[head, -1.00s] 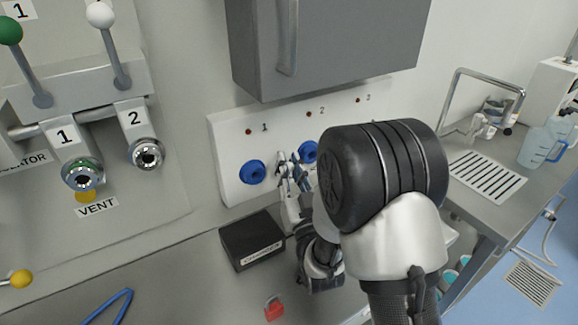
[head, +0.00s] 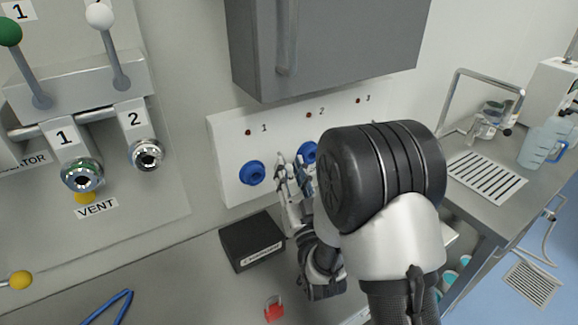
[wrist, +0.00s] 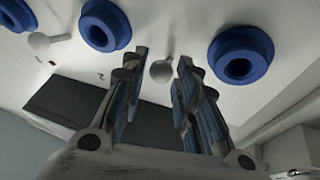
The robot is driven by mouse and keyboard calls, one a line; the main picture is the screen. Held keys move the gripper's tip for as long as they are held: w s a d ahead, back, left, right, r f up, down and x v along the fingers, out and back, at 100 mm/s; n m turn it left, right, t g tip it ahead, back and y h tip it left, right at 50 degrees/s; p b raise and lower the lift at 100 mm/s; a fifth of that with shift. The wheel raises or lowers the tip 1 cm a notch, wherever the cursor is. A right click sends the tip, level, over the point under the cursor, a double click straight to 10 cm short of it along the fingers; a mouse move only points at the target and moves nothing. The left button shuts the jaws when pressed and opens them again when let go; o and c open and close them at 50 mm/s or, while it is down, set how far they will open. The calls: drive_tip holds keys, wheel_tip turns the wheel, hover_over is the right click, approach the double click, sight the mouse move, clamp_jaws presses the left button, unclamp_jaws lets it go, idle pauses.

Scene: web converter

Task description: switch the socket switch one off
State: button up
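The white socket panel (head: 228,150) on the wall carries blue sockets and red dots numbered 1, 2 and 3. Socket one (head: 252,173) is at its left end in the head view; it appears to be the right-hand blue socket (wrist: 240,56) in the wrist view, which looks upside down. A small pale switch lever with a round end (wrist: 162,70), apparently switch one, shows between my fingers, beyond their tips. My gripper (head: 290,162) is open and empty in front of the panel, between sockets one and two. In the wrist view my gripper (wrist: 162,66) shows no clear contact with the lever.
A grey cabinet (head: 345,45) hangs just above the panel. A black box (head: 250,241) stands on the bench below it, and a red padlock-like item (head: 273,309) lies nearer. Valve handles and outlets (head: 147,154) are at left. A sink area (head: 488,178) is at right.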

drive_tip(key=v, duration=0.6)
drive_tip(key=shift+s+d, duration=0.1)
drive_tip(key=shift+s, duration=0.05)
